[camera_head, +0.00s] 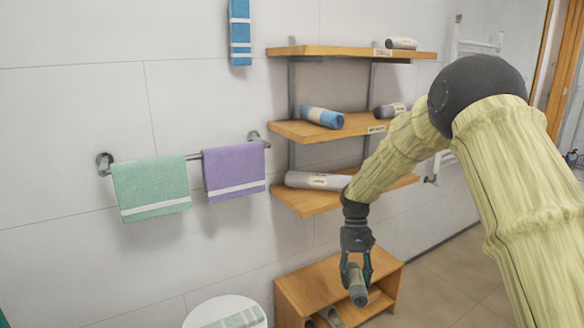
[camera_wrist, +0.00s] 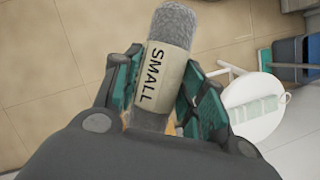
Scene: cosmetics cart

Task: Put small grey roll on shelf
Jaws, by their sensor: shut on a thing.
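The small grey roll (camera_wrist: 168,58) has a cream band reading "SMALL" in the wrist view. My gripper (camera_wrist: 160,90) is shut on it, with teal-lined fingers on both sides of the band. In the head view my gripper (camera_head: 356,270) hangs low with the grey roll (camera_head: 357,286) between its fingers, in front of the wooden bench. The wooden shelf (camera_head: 285,129) has three boards on the wall above and behind my gripper. My arm hides part of the right side of the lower and middle boards.
The top board holds a grey roll (camera_head: 401,43) at right. The middle board holds a blue roll (camera_head: 322,117) and a grey roll (camera_head: 390,110). A long light roll (camera_head: 317,181) lies on the lowest board. A wooden bench (camera_head: 305,287) and white round stool (camera_head: 205,309) stand below.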

